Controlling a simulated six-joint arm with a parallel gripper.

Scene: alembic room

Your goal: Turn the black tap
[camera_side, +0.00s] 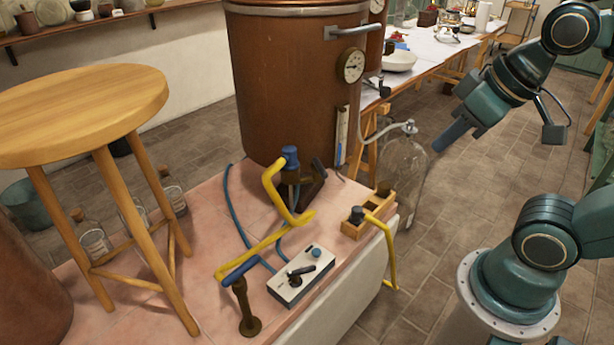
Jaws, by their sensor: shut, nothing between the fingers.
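Several small dark fittings sit around the yellow pipes, and I cannot tell for sure which one is the black tap. A black knob (357,215) sits by the bent yellow pipe at the small wooden box. A dark lever (319,168) stands beside the blue-topped fitting at the foot of the copper vessel. A black handle (301,270) lies on the pale control box. My gripper (438,147) hangs at the upper right, pointing down and left. It is shut and empty, in the air apart from all of these.
The copper vessel (285,85) with its gauge stands behind the pipes. A wooden stool (80,115) stands at left on the pink tiled platform (200,215). A glass bottle (402,165) stands right of the vessel, near my gripper. Open floor (440,215) lies between platform and arm.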

